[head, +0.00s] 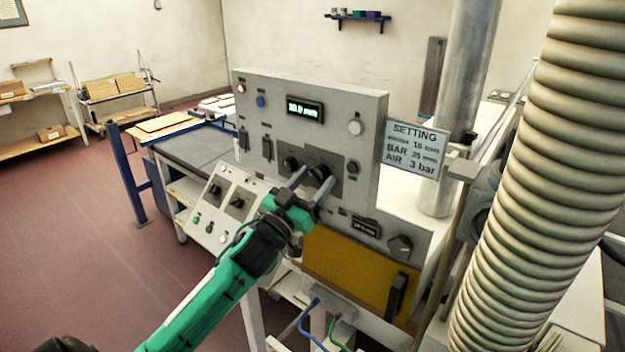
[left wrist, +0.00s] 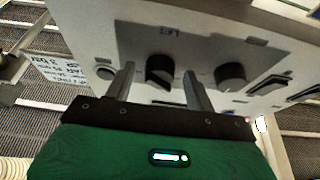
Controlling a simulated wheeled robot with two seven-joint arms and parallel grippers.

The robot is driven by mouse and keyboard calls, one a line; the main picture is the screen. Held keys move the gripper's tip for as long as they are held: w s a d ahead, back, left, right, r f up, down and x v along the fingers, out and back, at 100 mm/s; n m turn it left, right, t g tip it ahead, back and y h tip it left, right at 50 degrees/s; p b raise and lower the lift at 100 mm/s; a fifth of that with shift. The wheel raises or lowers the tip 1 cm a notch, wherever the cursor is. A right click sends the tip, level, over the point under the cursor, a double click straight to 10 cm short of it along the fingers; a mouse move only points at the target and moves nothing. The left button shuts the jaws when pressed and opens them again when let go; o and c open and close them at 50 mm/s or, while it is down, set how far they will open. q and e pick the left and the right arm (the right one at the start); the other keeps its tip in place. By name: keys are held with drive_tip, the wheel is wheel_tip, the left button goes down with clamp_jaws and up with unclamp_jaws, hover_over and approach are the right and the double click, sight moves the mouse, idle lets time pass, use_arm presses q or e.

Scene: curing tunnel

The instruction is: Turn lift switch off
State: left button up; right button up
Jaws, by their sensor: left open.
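The lift switch, a black rotary knob (head: 319,172), sits on the darker grey plate of the upright control panel (head: 345,105). In the left wrist view the knob (left wrist: 160,70) lies below a small label that seems to read LIFT. My left gripper (head: 310,181) is open, with its two grey fingers pointing at the panel. In the wrist view its fingers (left wrist: 158,80) stand on either side of the knob, with gaps visible. Whether they touch the panel I cannot tell. My right gripper is not in view.
A second black knob (head: 290,163) sits just left of the lift switch. A sloped switch box (head: 222,205) stands lower left. A lit display (head: 305,109) is above, a SETTING sign (head: 413,148) to the right. A thick ribbed hose (head: 520,180) fills the right side.

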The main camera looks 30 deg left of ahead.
use_arm(q)
drive_tip(key=shift+c, duration=0.2)
drive_tip(key=c, duration=0.9)
drive_tip(key=shift+c, duration=0.2)
drive_tip(key=shift+m+h, duration=0.4)
drive_tip(key=m+h, duration=0.1)
drive_tip(key=m, duration=0.1)
drive_tip(key=m+g+h, duration=0.1)
drive_tip(key=m, duration=0.1)
drive_tip(key=m+h, duration=0.1)
drive_tip(key=m, duration=0.1)
drive_tip(key=shift+a+m, duration=0.3)
drive_tip(key=shift+m, duration=0.1)
drive_tip(key=m+g+h, duration=0.1)
drive_tip(key=m, duration=0.1)
drive_tip(key=m+h+p, duration=0.1)
drive_tip(key=m, duration=0.2)
drive_tip(key=shift+a+r+g, duration=0.15)
drive_tip(key=shift+r+g, duration=0.05)
drive_tip(key=shift+g, duration=0.2)
drive_tip(key=shift+m+g+h, duration=0.3)
drive_tip(key=shift+m+g, duration=0.1)
drive_tip(key=shift+m, duration=0.6)
